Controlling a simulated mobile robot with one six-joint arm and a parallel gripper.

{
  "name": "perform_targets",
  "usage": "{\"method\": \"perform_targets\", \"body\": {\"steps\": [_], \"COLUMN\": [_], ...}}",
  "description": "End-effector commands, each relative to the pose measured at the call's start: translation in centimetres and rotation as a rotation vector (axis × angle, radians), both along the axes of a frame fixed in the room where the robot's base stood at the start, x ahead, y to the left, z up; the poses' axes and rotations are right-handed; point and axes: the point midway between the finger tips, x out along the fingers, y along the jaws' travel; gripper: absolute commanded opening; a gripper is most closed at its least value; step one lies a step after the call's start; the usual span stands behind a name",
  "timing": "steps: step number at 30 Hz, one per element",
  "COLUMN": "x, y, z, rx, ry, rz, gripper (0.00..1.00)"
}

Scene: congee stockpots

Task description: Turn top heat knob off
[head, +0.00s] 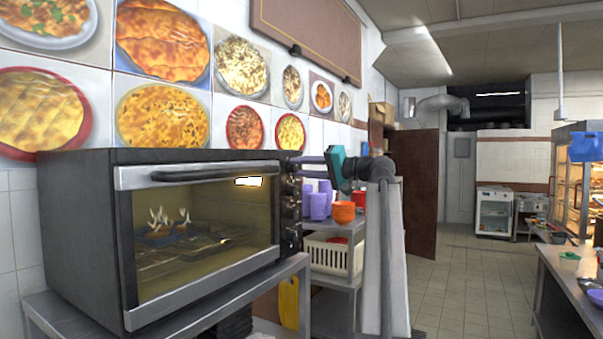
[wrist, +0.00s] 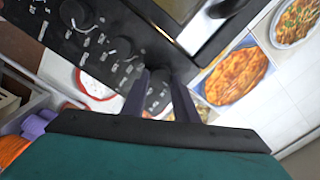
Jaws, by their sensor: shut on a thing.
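The black toaster oven (head: 75,200) stands on a metal table at left, with a glass door and silver frame. Its right front panel carries a column of black knobs. The top heat knob (wrist: 157,98) is the uppermost one, between my gripper's two fingers. In the head view, my gripper (head: 297,166) reaches in from the right at the top of this panel, its fingers shut on the knob. My gripper (wrist: 160,84) also shows in the wrist view, with dark fingers on either side of the knob. The knob's pointer is too unclear to read.
Lower knobs (wrist: 124,50) sit close to the fingers. Behind the oven is a shelf with purple cups (head: 319,203), orange bowls (head: 344,212) and a white basket (head: 326,254). The tiled wall has food pictures (head: 162,116). Open floor (head: 465,285) lies to the right.

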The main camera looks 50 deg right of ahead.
Motion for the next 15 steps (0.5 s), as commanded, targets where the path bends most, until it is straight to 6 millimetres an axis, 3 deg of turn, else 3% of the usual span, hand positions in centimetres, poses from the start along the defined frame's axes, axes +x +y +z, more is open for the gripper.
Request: {"method": "perform_targets", "body": {"steps": [12, 13, 15], "x": [-0.03, -0.03, -0.02], "y": [0.19, 0.19, 0.16], "z": [-0.21, -0.21, -0.21], "rx": [-0.009, -0.009, -0.009], "ry": [0.003, 0.003, 0.003], "rz": [0.005, 0.005, 0.004], "gripper": [0.04, 0.28, 0.4]}}
